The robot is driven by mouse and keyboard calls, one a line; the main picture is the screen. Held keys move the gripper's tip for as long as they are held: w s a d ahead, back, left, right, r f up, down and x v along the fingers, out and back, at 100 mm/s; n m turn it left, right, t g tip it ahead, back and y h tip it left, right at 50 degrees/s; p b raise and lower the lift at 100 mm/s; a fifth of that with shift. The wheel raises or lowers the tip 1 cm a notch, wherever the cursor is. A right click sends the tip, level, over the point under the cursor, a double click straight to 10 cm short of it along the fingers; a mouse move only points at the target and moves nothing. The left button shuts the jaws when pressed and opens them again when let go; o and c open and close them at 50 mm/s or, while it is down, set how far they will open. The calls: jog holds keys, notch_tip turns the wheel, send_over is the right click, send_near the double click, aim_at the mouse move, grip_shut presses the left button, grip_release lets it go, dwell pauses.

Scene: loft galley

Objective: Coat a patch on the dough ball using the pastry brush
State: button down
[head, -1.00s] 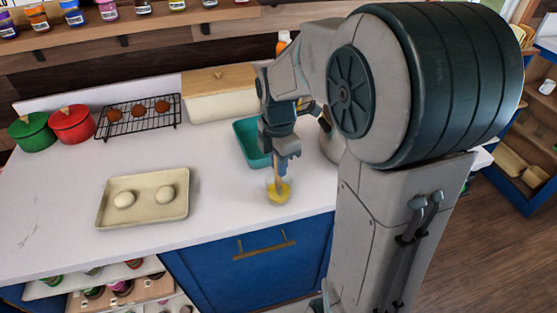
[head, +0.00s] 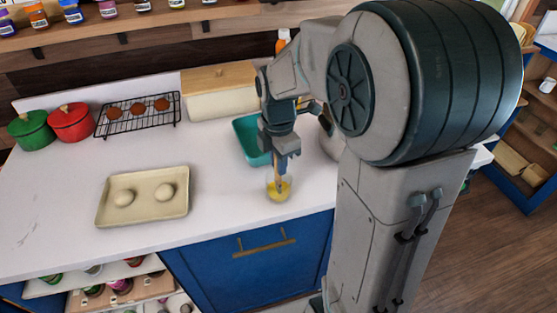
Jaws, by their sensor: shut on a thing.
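Two pale dough balls, one on the left (head: 124,197) and one on the right (head: 164,192), sit apart on a beige tray (head: 145,218) on the white counter. A small clear cup (head: 279,188) with yellow liquid stands near the counter's front edge, right of the tray. My gripper (head: 279,160) points down over the cup, shut on the pastry brush (head: 277,181). The brush is upright with its lower end in the cup; its bristles cannot be made out. The gripper hides most of the handle.
A teal bin (head: 247,139) stands just behind my gripper. A black rack (head: 140,118) with brown buns, a red pot (head: 71,123), a green pot (head: 31,131) and a cream bread box (head: 220,97) line the back. Counter between tray and cup is clear.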

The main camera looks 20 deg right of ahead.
jog(key=shift+f, duration=0.45)
dwell(1.1)
jog(key=shift+r+p, duration=2.55)
jog(key=shift+r, duration=1.05)
jog(key=shift+f, duration=0.1)
